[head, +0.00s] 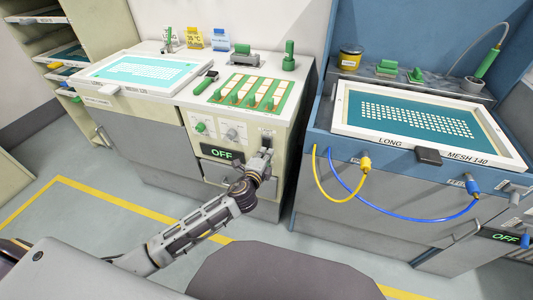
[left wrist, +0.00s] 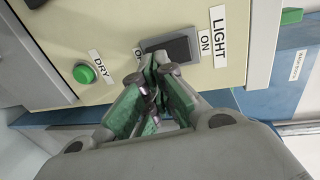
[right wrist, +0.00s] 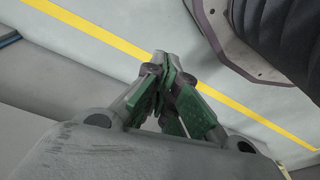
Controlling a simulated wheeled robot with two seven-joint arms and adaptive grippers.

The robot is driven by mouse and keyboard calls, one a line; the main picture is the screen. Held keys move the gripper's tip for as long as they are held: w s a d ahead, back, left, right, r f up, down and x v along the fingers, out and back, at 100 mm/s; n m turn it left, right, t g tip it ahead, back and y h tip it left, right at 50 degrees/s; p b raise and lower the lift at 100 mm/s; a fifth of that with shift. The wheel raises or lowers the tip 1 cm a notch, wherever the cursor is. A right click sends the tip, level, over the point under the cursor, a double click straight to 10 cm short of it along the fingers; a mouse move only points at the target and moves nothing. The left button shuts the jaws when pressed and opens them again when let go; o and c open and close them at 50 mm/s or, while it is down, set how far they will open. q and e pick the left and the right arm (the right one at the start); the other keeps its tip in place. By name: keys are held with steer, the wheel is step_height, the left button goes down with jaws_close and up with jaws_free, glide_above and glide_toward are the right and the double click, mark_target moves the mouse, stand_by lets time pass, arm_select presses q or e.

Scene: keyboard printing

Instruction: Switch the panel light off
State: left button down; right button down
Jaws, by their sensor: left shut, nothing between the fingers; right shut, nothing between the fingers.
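The panel light switch is a dark rocker in a grey frame, seen in the left wrist view (left wrist: 180,50) on a cream panel. An ON label and the word LIGHT stand at its right; a partly covered label stands at its left, by the fingers. My left gripper (left wrist: 158,60) is shut and empty, its tips overlapping the switch's lower left edge; I cannot tell whether they touch. In the head view my left gripper (head: 264,156) is at the cabinet front. My right gripper (right wrist: 165,60) is shut and empty above the floor, outside the head view.
A green DRY button (left wrist: 84,73) sits left of the switch. A blue bench (head: 318,135) with yellow and blue cables stands at the right. The floor in front is clear.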

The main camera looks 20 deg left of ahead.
arm_select(q)
steer(key=shift+w, duration=0.4)
arm_select(e)
steer(key=shift+w+r, duration=0.1)
steer(key=shift+r, duration=0.2)
arm_select(q)
steer(key=shift+f+b, duration=0.1)
steer(key=shift+b, duration=0.2)
arm_select(e)
steer(key=shift+a+f, duration=0.1)
arm_select(q)
steer(key=b, duration=0.2)
steer(key=shift+w+t+b, duration=0.3)
steer(key=shift+t, duration=0.1)
arm_select(e)
steer(key=r, duration=0.2)
steer(key=a+r, duration=0.1)
steer(key=w+r, duration=0.1)
steer(key=r, duration=0.1)
steer(key=shift+a+r, duration=0.2)
steer(key=shift+r, duration=0.15)
steer(key=shift+r, duration=0.25)
